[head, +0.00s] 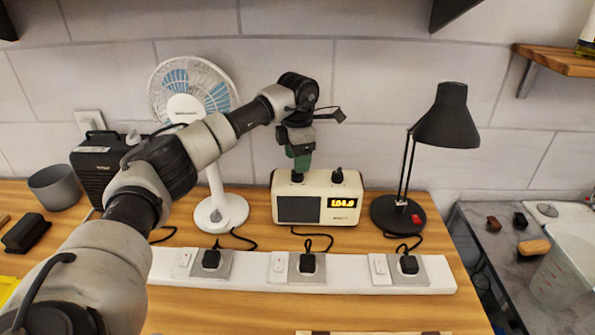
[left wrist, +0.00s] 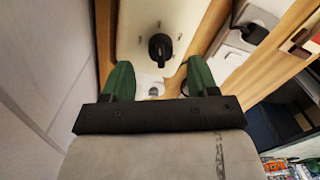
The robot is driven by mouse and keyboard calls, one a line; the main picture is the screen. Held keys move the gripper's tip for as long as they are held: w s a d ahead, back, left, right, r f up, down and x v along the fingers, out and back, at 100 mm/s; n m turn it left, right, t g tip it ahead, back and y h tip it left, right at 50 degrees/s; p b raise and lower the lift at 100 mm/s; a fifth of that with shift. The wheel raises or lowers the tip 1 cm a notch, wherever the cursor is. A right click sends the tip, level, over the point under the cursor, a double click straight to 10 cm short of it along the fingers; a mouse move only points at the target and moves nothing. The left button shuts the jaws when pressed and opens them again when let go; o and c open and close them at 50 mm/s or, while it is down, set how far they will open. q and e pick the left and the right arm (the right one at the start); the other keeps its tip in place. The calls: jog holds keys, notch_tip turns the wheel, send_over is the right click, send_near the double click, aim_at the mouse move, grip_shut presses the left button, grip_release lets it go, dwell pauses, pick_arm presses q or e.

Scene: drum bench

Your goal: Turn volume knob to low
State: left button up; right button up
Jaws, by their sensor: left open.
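A cream radio (head: 290,208) with a dark speaker grille and a lit yellow display stands on the wooden bench. Two black knobs sit on its top, a left knob (head: 296,176) and a right knob (head: 337,175). I cannot read which is the volume knob. My left gripper (head: 302,166) has green fingers and points down just above the left knob. In the left wrist view the gripper (left wrist: 160,68) is open and empty, with a black knob (left wrist: 160,47) ringed by small marks just beyond the fingertips. Contact is not visible. My right gripper is out of view.
A white fan (head: 220,210) stands left of the radio and a black desk lamp (head: 398,215) right of it. A white power strip (head: 340,275) with plugs and cords lies in front. A black box (head: 95,165) and grey cup (head: 55,188) are at the left.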

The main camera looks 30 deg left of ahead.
pick_arm(q)
notch_tip(320, 180, up, 7)
jog(key=shift+f+b, duration=0.15)
jog(key=shift+b, duration=0.3)
